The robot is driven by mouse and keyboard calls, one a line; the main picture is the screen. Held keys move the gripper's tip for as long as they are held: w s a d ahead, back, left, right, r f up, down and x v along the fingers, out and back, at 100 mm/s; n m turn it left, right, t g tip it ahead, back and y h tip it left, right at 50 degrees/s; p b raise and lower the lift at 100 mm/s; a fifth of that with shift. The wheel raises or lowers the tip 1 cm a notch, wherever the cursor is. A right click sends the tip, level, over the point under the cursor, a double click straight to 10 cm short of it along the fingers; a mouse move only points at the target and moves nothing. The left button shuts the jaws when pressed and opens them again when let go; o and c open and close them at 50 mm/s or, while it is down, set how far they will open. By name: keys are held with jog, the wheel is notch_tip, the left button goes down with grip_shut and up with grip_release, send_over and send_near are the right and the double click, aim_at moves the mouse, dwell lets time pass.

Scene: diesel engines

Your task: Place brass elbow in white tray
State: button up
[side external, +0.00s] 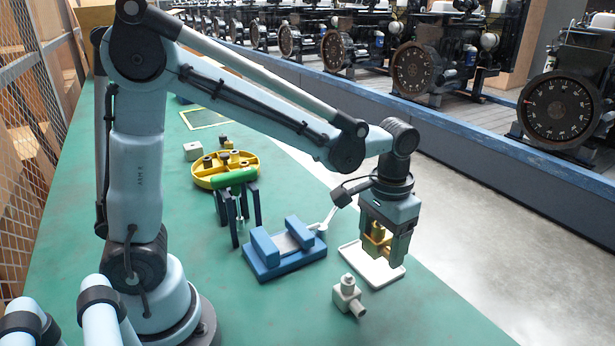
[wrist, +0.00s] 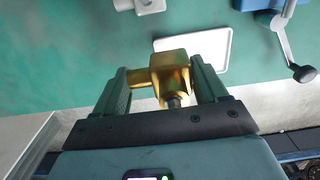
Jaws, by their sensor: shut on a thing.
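My gripper (side external: 384,241) is shut on the brass elbow (side external: 375,239), a gold-coloured block with a side stub. The elbow also shows between the two jaws in the wrist view (wrist: 170,73). The white tray (side external: 369,270) is a shallow, empty-looking rectangle on the green bench. In the side view my gripper and the elbow are above the tray and hide part of it. In the wrist view the tray (wrist: 225,45) lies beyond the elbow and to its right, partly hidden by the elbow and the right jaw.
A grey elbow fitting (side external: 347,297) stands in front of the tray. A blue vise (side external: 284,250) with a handle is left of it. Behind are a green-topped black stand (side external: 235,180) and a yellow round tray (side external: 226,169) holding several parts. The bench edge is close on the right.

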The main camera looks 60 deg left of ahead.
send_over(370, 261)
notch_tip(370, 261, down, 4)
jog(key=shift+d+r, duration=0.1)
jog(key=shift+f, duration=2.05)
jog(key=o, duration=1.4)
jog(key=shift+f, duration=0.15)
jog(key=shift+o, duration=0.2)
